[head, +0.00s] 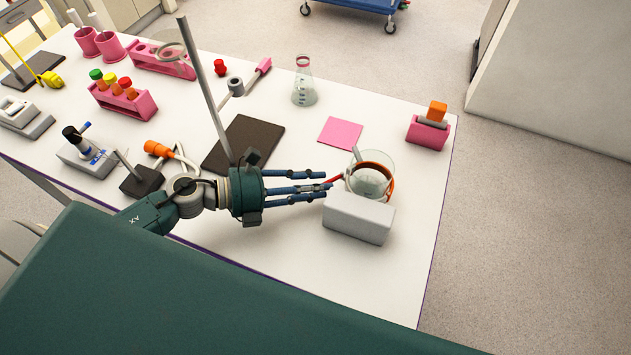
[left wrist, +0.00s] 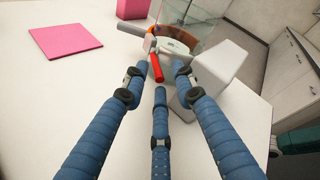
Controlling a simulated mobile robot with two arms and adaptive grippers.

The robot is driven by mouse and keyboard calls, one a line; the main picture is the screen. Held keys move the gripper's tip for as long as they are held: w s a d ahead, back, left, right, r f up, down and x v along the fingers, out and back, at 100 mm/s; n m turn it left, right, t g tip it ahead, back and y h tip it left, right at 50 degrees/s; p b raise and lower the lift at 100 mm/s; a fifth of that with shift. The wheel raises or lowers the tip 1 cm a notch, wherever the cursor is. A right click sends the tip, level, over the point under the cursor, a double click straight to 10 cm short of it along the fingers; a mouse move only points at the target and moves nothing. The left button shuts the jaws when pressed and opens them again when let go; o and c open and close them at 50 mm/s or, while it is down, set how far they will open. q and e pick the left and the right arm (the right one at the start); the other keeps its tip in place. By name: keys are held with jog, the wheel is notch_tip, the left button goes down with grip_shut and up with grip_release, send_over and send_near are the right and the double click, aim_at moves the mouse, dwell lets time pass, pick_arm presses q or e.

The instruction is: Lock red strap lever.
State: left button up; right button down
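The red strap lever (head: 335,179) sticks out to the left from the orange-brown strap (head: 389,186) around a glass beaker (head: 383,160). In the left wrist view the red lever (left wrist: 157,68) points toward my fingers, with the strap (left wrist: 160,31) behind it. My left gripper (head: 326,186) has its three blue fingers spread, pointing at the lever. In the left wrist view the gripper (left wrist: 159,78) is open, with the lever's end between or just beyond the fingertips; contact cannot be told. My right gripper is out of view.
A light grey block (head: 358,218) stands close in front of the beaker, beside my fingers. A pink pad (head: 340,133), a conical flask (head: 304,88) and a pink holder (head: 428,132) lie behind. A thin metal stand rod (head: 203,85) rises behind my wrist. The table's front is clear.

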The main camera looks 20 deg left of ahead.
pick_arm(q)
grip_shut()
jog(key=shift+s+d+r+n+t+y+p, duration=0.15)
jog(key=shift+s+d+n+t+y+p, duration=0.3)
jog(key=shift+p, duration=0.6)
jog(key=shift+w+f+n+t, duration=0.15)
jog(key=shift+f+n+t, duration=0.1)
jog(key=shift+n, duration=0.1)
jog(key=shift+a, duration=0.1)
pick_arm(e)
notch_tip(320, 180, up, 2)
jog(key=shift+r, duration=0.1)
pick_arm(q)
grip_release()
